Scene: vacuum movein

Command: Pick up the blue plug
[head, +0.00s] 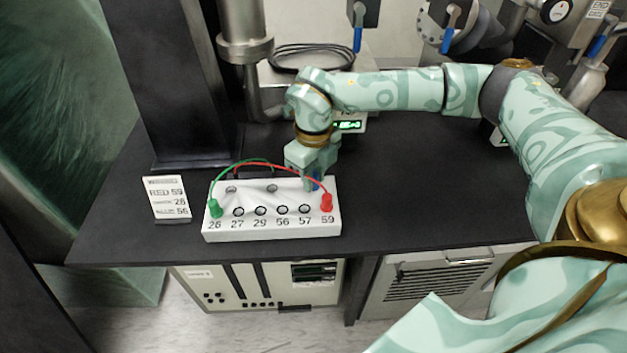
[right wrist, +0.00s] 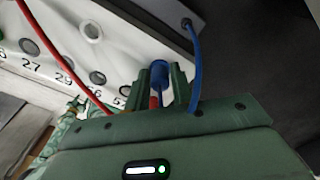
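The blue plug (right wrist: 158,72) is between the two fingers of my right gripper (right wrist: 162,80) in the right wrist view, close to both. I cannot tell whether the fingers press on it. In the head view, my right gripper (head: 313,180) points down at the right rear of the white socket box (head: 230,232), with a bit of the blue plug (head: 316,184) showing at its fingertips. A blue cable (right wrist: 196,65) runs beside the right finger in the wrist view. My left gripper is not in view.
On the box, the green plug (head: 215,208) sits at 26 and the red plug (head: 327,202) at 59, just in front of my right gripper. Sockets 27 to 57 look empty. A label card (head: 168,198) stands left. The black bench (head: 420,215) is clear to the right.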

